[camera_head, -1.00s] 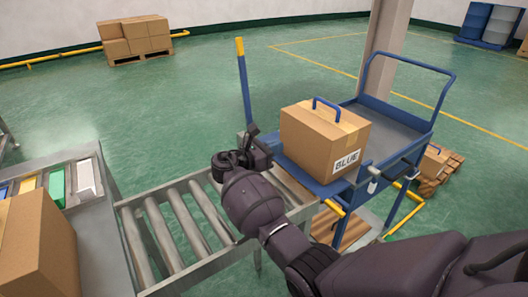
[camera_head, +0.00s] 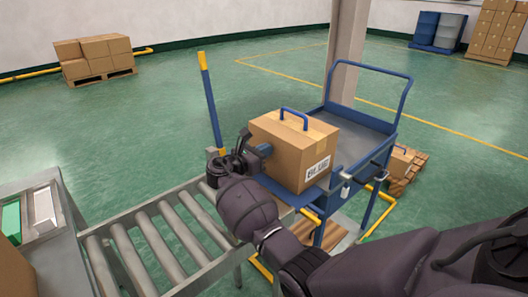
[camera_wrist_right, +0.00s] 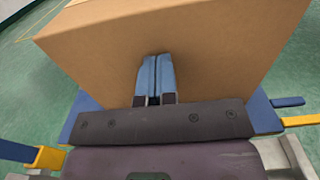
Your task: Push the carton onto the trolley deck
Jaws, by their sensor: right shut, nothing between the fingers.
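The brown carton (camera_head: 278,150), with a blue handle on top and a printed white label, sits upright at the roller-side end of the blue trolley. The trolley's grey deck (camera_head: 352,132) is bare behind it. My right gripper (camera_head: 264,150) is at the carton's left side, above the roller end. In the right wrist view, its blue fingertips (camera_wrist_right: 153,75) are together, with no gap, and appear to press against the carton's flat face (camera_wrist_right: 215,55). Blue trolley structure (camera_wrist_right: 258,112) shows below the carton there. My left gripper is out of view.
A roller conveyor (camera_head: 150,240) runs up to the trolley. A blue post with yellow ends (camera_head: 210,105) stands left of the carton. The trolley's push handle (camera_head: 375,68) rises at its far end. A small carton on a pallet (camera_head: 402,165) is to the right.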

